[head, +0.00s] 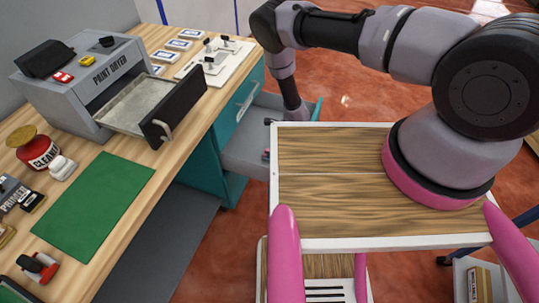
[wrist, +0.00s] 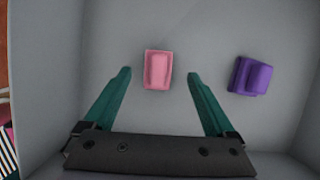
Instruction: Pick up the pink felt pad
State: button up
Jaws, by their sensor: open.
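The pink felt pad (wrist: 157,70) lies on the grey floor of a drawer in the wrist view, with a raised block-like middle. My gripper (wrist: 158,73) is open, its two teal fingers spread to the left and right of the pad. The fingertips are level with the pad in the picture, with a gap on both sides. Nothing is held. A purple pad (wrist: 251,76) lies to the right, outside the right finger. In the head view my arm reaches down to the open drawer (head: 240,150); my wooden-topped body hides much of its inside.
Drawer walls stand around the pads; the left wall (wrist: 40,80) shows in the wrist view. On the workbench are a paint dryer (head: 95,85) with its tray pulled out, a green mat (head: 95,205) and a red cleaner pot (head: 38,152). The drawer floor between the pads is clear.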

jog(key=shift+x, duration=1.9)
jog(key=shift+s, duration=0.1)
grip_shut()
notch_tip(320, 180, up, 10)
